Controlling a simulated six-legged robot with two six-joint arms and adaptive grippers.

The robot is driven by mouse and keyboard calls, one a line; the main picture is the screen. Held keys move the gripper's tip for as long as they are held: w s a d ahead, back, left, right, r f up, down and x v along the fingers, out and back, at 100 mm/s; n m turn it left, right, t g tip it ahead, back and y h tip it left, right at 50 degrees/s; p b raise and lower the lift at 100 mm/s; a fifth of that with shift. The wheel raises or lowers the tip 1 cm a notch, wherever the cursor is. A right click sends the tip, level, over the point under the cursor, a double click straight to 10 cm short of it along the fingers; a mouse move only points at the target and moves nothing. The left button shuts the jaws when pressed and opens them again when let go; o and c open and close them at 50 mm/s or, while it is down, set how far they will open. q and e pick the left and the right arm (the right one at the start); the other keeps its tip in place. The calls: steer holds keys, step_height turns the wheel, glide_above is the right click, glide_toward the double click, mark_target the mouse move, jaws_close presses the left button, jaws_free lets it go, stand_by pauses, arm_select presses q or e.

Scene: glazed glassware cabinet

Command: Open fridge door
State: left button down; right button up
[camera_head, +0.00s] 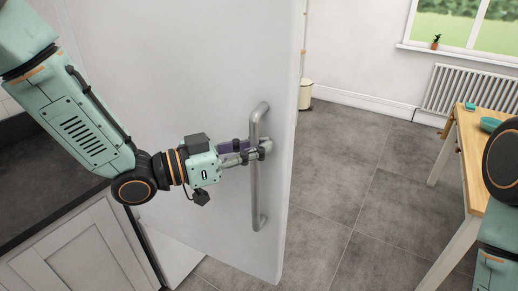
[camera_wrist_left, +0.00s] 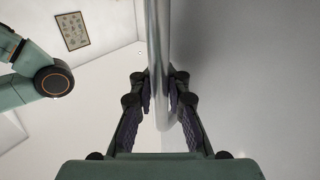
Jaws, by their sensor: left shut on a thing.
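The fridge door (camera_head: 180,60) is a large pale panel in the head view, with its free edge at the right. A vertical metal bar handle (camera_head: 256,190) stands out from the door near that edge. My left gripper (camera_head: 258,150) is shut on the handle at its upper part. In the left wrist view the handle (camera_wrist_left: 158,50) runs between the two fingers of the gripper (camera_wrist_left: 160,100). The door appears swung out, with a pale strip of floor or base behind its lower left edge. My right gripper is not seen; only part of my right arm shows at the right edge.
A wooden table (camera_head: 470,150) with a teal bowl (camera_head: 491,124) stands at the right. A white radiator (camera_head: 470,92) is on the far wall below a window. A cream bin (camera_head: 305,95) stands behind the door edge. Grey tiled floor (camera_head: 350,180) is clear between door and table.

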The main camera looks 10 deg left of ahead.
arm_select(q)
steer(key=shift+a+r, duration=0.15)
steer(key=c, duration=1.8)
jaws_free()
steer(key=o, duration=0.5)
steer(key=shift+s+a, duration=0.35)
steer(key=shift+a, duration=0.1)
steer(key=v, duration=0.6)
steer(key=shift+s+a, duration=0.15)
steer(key=shift+s, duration=0.2)
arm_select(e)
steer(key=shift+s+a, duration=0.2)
arm_select(q)
steer(key=shift+s+a, duration=0.1)
steer(key=shift+a, duration=0.05)
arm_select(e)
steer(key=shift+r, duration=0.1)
